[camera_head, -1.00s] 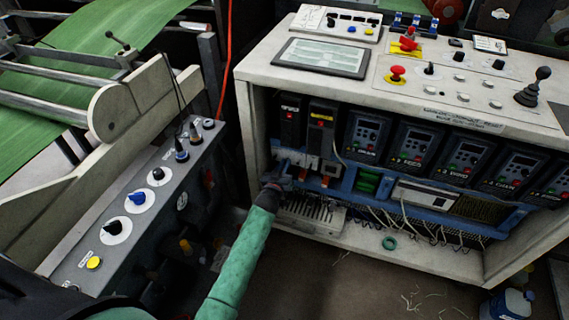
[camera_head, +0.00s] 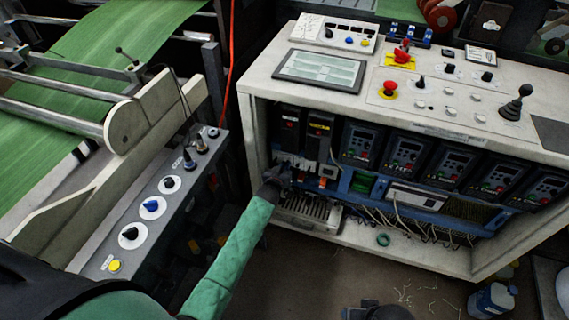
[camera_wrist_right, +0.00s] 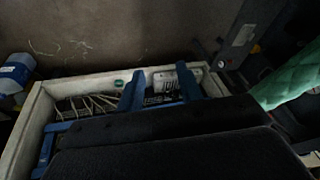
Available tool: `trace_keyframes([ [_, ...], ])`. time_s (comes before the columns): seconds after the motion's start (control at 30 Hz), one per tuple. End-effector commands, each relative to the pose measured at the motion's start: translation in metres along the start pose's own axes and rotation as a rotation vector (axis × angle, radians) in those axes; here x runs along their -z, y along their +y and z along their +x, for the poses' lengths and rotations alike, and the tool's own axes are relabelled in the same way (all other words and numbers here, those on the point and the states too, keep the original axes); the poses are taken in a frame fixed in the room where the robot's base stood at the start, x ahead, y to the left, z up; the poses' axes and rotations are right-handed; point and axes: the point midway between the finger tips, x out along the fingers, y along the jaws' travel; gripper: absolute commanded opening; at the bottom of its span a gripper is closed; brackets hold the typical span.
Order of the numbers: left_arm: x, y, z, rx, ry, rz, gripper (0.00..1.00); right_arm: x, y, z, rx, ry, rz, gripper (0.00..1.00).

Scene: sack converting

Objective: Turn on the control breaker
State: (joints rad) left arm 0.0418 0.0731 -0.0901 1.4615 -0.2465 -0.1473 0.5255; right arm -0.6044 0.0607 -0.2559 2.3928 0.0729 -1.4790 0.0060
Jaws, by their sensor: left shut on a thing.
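A row of pale breakers (camera_head: 297,161) sits on the blue rail inside the open cabinet, below two dark modules. An orange part (camera_head: 323,182) shows at the right end of this row. My left gripper (camera_head: 279,177) reaches into the cabinet at the row's left end and is shut on a small part there. The gripper hides that part, so its lever position cannot be told. My right gripper (camera_wrist_right: 160,90) shows in the right wrist view with its two blue fingers apart and nothing visible between them. It is away from the breakers.
Drives with small displays (camera_head: 405,155) line the cabinet to the right. The console top (camera_head: 385,75) carries a red button (camera_head: 390,88) and a joystick (camera_head: 512,105). A knob panel (camera_head: 150,205) stands at left. Loose wires (camera_head: 395,215) hang under the rail. A bottle (camera_head: 492,300) stands at lower right.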

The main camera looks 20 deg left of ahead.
Motion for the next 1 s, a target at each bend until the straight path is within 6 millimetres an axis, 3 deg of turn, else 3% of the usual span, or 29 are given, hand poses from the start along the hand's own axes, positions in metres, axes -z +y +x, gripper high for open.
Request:
trace_keyframes([
  [0.03,0.007,0.0,-0.001,0.004,-0.013,0.0,0.0,0.001,0.003,-0.014,-0.012,-0.015,0.005,0.36],
  [0.3,0.009,0.001,0.0,0.018,-0.088,-0.001,0.0,-0.006,0.023,-0.057,-0.07,-0.104,0.031,0.36],
  [0.6,0.009,0.001,0.001,0.028,-0.134,0.0,0.0,-0.013,0.034,-0.081,-0.102,-0.159,0.05,0.36],
  [1.0,0.01,0.001,0.001,0.035,-0.171,0.0,0.0,-0.014,0.043,-0.027,-0.107,-0.164,0.048,0.36],
])
